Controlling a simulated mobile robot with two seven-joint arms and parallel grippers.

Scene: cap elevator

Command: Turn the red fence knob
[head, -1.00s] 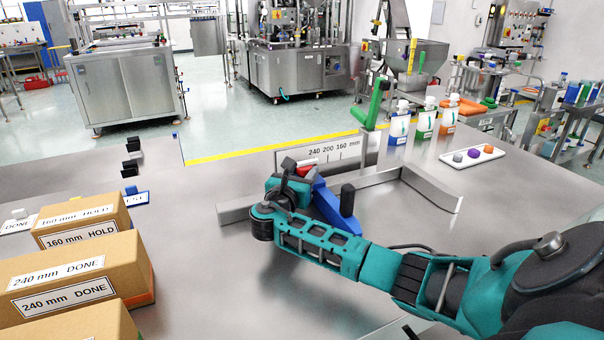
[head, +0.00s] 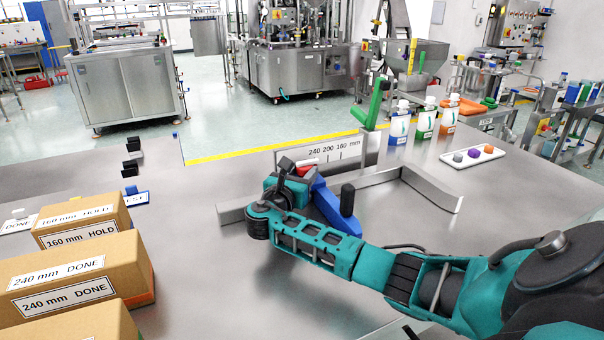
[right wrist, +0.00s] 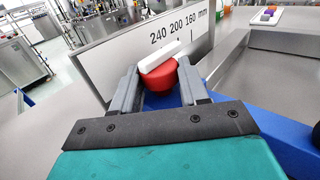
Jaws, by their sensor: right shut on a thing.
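The red fence knob (right wrist: 172,80) is round, with a white bar (right wrist: 160,56) across its top, and it sits on a blue part. In the right wrist view my right gripper (right wrist: 158,82) has a finger on each side of the knob and is shut on it. In the head view the gripper (head: 283,172) partly hides the knob, and only some red (head: 303,169) shows behind it. A plate marked 240 200 160 mm (head: 325,153) stands just behind. My left gripper is not in view.
A grey metal fence (head: 370,183) and a black-knobbed blue lever (head: 340,208) lie close to my right gripper. A green handle (head: 374,105), several pouches (head: 424,120) and a white tray (head: 473,156) stand farther right. Cardboard boxes (head: 60,265) fill the left front.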

